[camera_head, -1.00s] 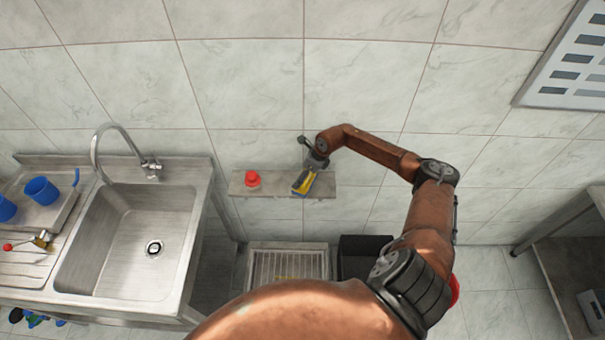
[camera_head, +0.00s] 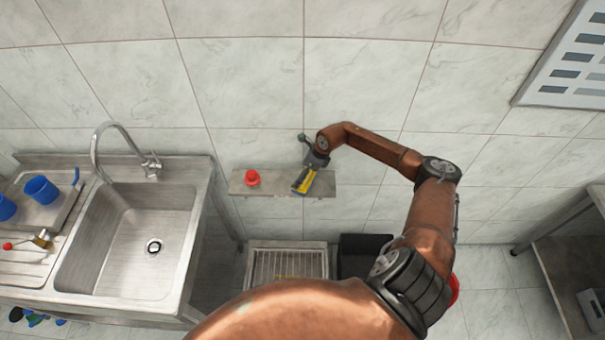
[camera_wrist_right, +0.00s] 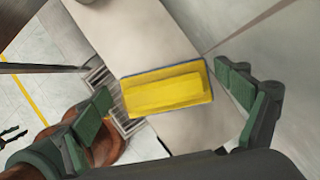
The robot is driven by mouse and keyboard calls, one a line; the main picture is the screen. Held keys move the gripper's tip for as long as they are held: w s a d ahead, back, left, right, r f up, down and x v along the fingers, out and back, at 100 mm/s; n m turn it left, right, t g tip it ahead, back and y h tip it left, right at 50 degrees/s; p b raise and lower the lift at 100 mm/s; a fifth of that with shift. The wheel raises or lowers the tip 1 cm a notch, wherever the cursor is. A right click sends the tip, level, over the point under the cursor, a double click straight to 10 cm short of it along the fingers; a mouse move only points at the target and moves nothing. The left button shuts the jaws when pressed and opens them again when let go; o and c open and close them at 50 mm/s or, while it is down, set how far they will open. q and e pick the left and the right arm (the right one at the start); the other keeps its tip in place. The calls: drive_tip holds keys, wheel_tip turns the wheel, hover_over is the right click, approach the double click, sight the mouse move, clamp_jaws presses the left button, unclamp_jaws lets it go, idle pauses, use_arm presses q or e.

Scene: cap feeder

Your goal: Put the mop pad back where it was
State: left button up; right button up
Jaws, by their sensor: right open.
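The mop pad, a yellow block with a thin dark blue edge (camera_head: 304,182), lies at the right part of the small wall shelf (camera_head: 225,187). It also shows in the right wrist view (camera_wrist_right: 167,90), flat on the pale shelf surface. My right gripper (camera_head: 309,170) is above the pad. In the right wrist view its green-padded fingers (camera_wrist_right: 168,96) are spread wide, one on each side of the pad, with visible gaps, so it holds nothing.
A red object (camera_head: 252,178) stands on the shelf left of the pad. A ribbed tray (camera_head: 288,263) and a dark bin (camera_head: 362,246) are below the shelf. A steel sink (camera_head: 140,240) with blue cups (camera_head: 42,190) is on the left. The wall above the shelf is clear.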

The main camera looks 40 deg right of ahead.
sight(312, 182)
drive_tip(key=v, duration=1.1)
drive_tip(key=shift+b, duration=0.45)
drive_tip(key=shift+s+r, duration=0.1)
drive_tip(key=shift+r, duration=0.05)
